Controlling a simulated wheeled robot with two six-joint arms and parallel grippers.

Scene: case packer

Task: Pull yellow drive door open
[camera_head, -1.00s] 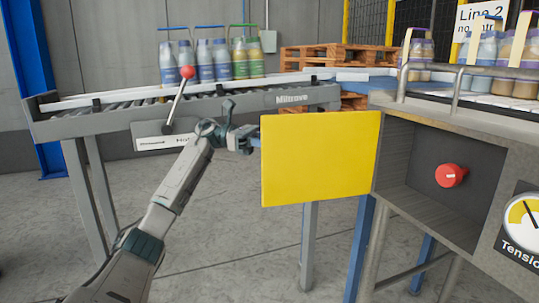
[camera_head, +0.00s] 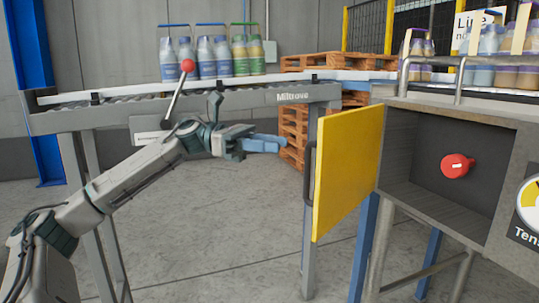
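The yellow drive door (camera_head: 352,165) stands swung open at the left side of the grey drive box (camera_head: 400,147). Its dark handle (camera_head: 309,172) shows on the door's left edge. Inside the open box is a red knob (camera_head: 457,166). My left gripper (camera_head: 284,144) is to the left of the door, apart from the handle, with its blue fingers pointing right at it. The fingers overlap from this angle, so their gap is hard to see. Nothing shows in them. My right gripper is out of view.
A roller conveyor (camera_head: 200,107) with bottle packs (camera_head: 212,58) runs behind my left arm. A lever with a red ball (camera_head: 187,66) rises there. Wooden pallets (camera_head: 294,128) stand behind the door. Guard rails and more bottles are above the box. Floor below the gripper is clear.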

